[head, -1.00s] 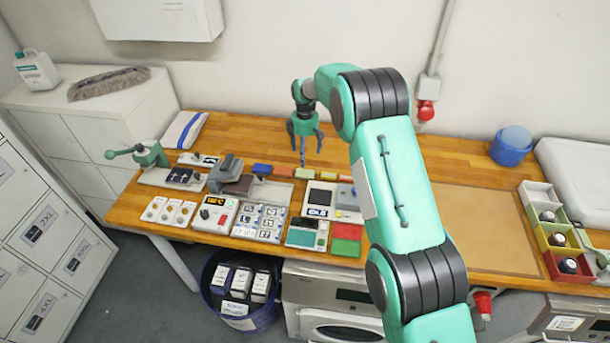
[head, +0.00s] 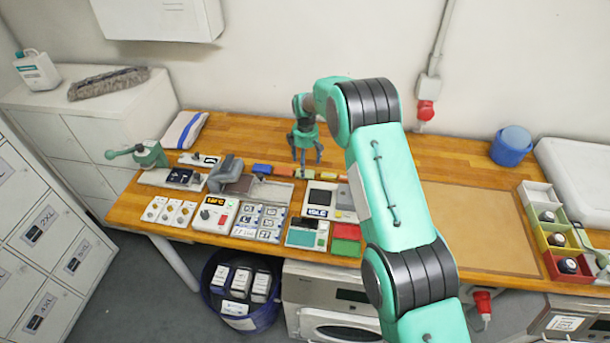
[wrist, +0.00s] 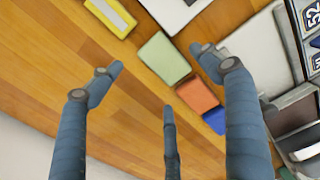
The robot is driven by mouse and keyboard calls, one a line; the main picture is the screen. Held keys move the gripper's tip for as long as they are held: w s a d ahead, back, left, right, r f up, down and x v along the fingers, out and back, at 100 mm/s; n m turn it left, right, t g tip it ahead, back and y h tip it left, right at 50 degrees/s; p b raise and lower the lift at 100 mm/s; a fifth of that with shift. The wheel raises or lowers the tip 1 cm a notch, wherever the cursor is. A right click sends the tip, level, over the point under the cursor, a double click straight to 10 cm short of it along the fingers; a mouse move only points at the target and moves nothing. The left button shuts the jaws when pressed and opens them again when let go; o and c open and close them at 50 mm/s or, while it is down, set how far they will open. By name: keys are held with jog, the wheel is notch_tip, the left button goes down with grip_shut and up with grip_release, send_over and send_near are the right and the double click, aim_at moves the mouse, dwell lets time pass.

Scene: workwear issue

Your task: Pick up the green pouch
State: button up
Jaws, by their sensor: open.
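The green pouch (wrist: 163,60) is a small, pale green, soft-cornered block lying flat on the wooden worktop. In the head view the pouch (head: 280,171) is in a row of small coloured items along the back of the bench. My gripper (head: 306,157) hangs over the worktop, near the pouch and a little behind it in the head view. In the wrist view my gripper (wrist: 163,75) has its three blue fingers spread wide and empty. The pouch shows between and beyond the two outer fingertips, with no visible contact.
An orange block (wrist: 197,93) and a blue block (wrist: 216,120) lie on one side of the pouch, a yellow-and-white item (wrist: 110,16) on the other. A grey clamp-like device (head: 228,172) and panels crowd the bench front. Bare wood lies behind the row.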

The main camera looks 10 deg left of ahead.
aim_at(309, 175)
jog(key=shift+f, duration=1.85)
jog(key=c, duration=1.3)
